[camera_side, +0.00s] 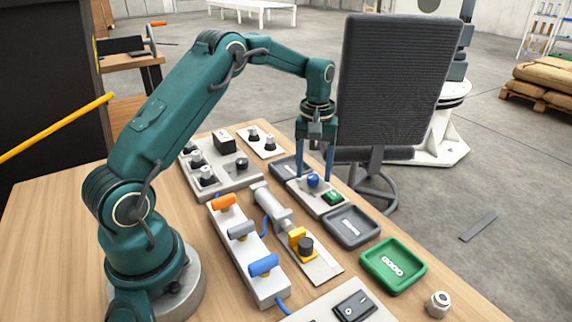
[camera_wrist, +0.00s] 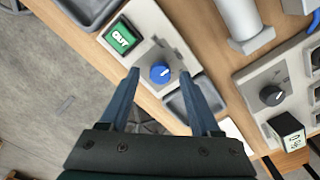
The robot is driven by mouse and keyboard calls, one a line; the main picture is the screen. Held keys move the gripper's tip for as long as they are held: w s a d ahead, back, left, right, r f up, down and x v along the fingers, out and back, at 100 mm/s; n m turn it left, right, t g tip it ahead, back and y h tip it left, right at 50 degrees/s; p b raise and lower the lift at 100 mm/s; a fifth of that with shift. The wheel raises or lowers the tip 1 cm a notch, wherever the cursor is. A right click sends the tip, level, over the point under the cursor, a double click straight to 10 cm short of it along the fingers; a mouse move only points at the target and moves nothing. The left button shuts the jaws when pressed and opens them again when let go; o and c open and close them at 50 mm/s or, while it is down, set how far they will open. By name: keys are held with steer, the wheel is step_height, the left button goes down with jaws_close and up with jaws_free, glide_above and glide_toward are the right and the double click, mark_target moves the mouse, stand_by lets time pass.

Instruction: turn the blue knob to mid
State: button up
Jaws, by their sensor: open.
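The blue knob (camera_side: 313,180) sits on a light panel (camera_side: 327,208) beside a green button block (camera_side: 332,197). In the wrist view the blue knob (camera_wrist: 160,73) shows a pale pointer line on its top, and the green block (camera_wrist: 122,37) lies up and to its left. My gripper (camera_side: 314,180) points down over the panel with its blue fingers apart. In the wrist view my gripper (camera_wrist: 164,72) has one fingertip on each side of the knob. Whether the fingers touch the knob cannot be told. Nothing is held.
Grey trays (camera_side: 352,227) and a green tray (camera_side: 393,264) lie near the table's right edge. A panel with black knobs (camera_side: 207,177) stands left of the blue knob. A strip with orange, grey and blue handles (camera_side: 243,232) lies nearer. An office chair (camera_side: 400,85) stands behind.

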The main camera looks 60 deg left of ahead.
mark_target(313, 176)
steer(key=shift+r, duration=2.2)
steer(key=s+d+r+m+t, duration=0.2)
steer(key=s+d+r, duration=0.2)
steer(key=r, duration=0.3)
steer(key=s+d+r+m+t, duration=0.1)
steer(key=s+d+r+t, duration=0.1)
steer(key=s+d+r, duration=0.35)
steer(key=s+d+f+m+t, duration=0.1)
steer(key=s+f+m, duration=0.4)
steer(key=s, duration=0.6)
steer(key=shift+d+m+t, duration=0.3)
steer(key=shift+d+m, duration=0.2)
steer(key=shift+d, duration=0.35)
